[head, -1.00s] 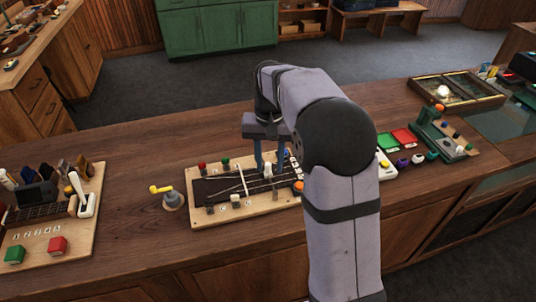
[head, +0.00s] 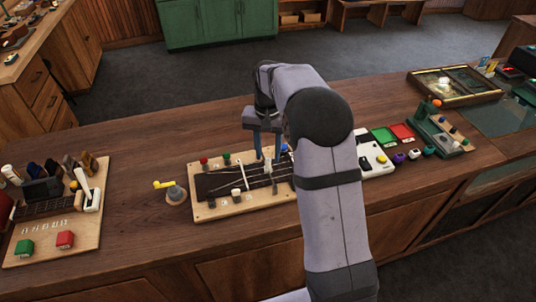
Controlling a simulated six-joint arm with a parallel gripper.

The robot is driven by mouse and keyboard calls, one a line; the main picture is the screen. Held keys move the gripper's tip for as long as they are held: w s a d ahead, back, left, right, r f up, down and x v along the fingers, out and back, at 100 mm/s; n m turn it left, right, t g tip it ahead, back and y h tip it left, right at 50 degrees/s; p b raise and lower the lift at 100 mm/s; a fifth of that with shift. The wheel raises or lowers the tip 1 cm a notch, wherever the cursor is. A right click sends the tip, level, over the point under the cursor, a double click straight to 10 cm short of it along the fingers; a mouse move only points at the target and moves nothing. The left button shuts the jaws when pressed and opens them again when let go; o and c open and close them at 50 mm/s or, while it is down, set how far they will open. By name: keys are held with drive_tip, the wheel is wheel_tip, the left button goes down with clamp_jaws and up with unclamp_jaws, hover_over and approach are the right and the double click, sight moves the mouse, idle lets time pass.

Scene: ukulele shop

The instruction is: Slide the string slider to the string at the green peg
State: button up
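The wooden string board (head: 203,212) lies on the counter with a dark strip and thin strings. The green peg (head: 227,158) stands at its far edge, between a red peg (head: 204,161) on the left and a blue peg (head: 284,148) on the right. A thin white bar (head: 243,174) crosses the strings. A small white block (head: 236,193) sits near its near end; I cannot tell which part is the string slider. My gripper (head: 266,158) points down over the far right half of the board, right of the green peg. Its blue fingers are apart; their tips are small and partly hidden.
A tool board (head: 85,240) is further left. A white panel (head: 375,158), red and green trays (head: 401,132) and a green stand (head: 433,128) are at right. Bare counter lies behind the board.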

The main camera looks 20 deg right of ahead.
drive_tip(key=shift+f+p, duration=0.3)
drive_tip(key=shift+f, duration=1)
clamp_jaws()
drive_tip(key=shift+w+r+p, duration=0.2)
drive_tip(key=shift+w+p, duration=0.25)
drive_tip(key=shift+w, duration=0.1)
drive_tip(key=shift+w+p, duration=1.1)
drive_tip(key=shift+w, duration=1.15)
unclamp_jaws()
drive_tip(key=shift+w+f, duration=0.1)
drive_tip(key=shift+f, duration=0.05)
wheel_tip(320, 180, up, 7)
drive_tip(key=b, duration=0.3)
drive_tip(key=shift+r, duration=0.2)
